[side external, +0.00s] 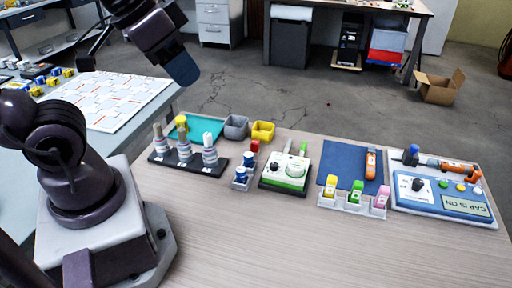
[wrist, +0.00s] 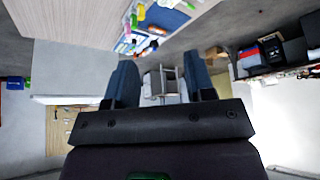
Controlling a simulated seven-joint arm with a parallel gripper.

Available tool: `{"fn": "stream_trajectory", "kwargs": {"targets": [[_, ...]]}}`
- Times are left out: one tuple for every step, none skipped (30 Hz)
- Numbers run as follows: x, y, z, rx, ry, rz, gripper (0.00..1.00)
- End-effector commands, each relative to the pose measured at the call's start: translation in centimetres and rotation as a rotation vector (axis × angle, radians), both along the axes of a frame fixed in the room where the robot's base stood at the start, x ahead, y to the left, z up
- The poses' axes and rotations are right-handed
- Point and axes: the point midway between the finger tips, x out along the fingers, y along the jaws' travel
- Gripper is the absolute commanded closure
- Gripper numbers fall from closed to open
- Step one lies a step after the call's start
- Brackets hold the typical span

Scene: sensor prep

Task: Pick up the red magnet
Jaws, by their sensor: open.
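A small red-topped piece (side external: 254,146), which I take as the red magnet, stands at the back of a small grey rack (side external: 236,186) in the side external view. Two blue-topped pieces (side external: 241,173) stand in front of it. My gripper (side external: 182,72) is high at the upper left, well above the table and far from the red piece. In the wrist view my gripper (wrist: 160,78) has its two blue fingers wide apart with nothing between them. I cannot make out the red piece for sure in the wrist view.
Left of the rack is a black stand with several pegs (side external: 185,160). Yellow (side external: 263,131) and grey (side external: 236,127) bins sit behind. A green-white device (side external: 286,172) is close on the right. The wooden table's (side external: 300,245) front is clear.

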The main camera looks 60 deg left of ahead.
Motion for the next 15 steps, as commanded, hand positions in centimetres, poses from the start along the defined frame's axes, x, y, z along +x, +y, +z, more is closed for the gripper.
{"fn": "stream_trajectory", "kwargs": {"targets": [[0.0,0.0,0.0,0.0,0.0,0.0,0.47],[0.0,0.0,0.0,0.0,0.0,0.0,0.47],[0.0,0.0,0.0,0.0,0.0,0.0,0.47],[0.0,0.0,0.0,0.0,0.0,0.0,0.47],[0.0,0.0,0.0,0.0,0.0,0.0,0.47],[0.0,0.0,0.0,0.0,0.0,0.0,0.47],[0.0,0.0,0.0,0.0,0.0,0.0,0.47],[0.0,0.0,0.0,0.0,0.0,-0.002,0.47],[0.1,-0.1,-0.2,0.0,0.009,-0.006,0.47],[0.1,-0.2,-0.4,0.0,0.021,-0.008,0.47],[0.2,-0.2,-0.8,-0.002,0.039,-0.01,0.47],[0.4,-0.2,-1.4,-0.006,0.07,-0.011,0.47],[0.6,-0.1,-1.9,-0.01,0.098,-0.01,0.47],[0.9,-0.1,-2.5,-0.016,0.13,-0.008,0.47],[1.3,0.0,-3.3,-0.027,0.176,-0.003,0.47]]}}
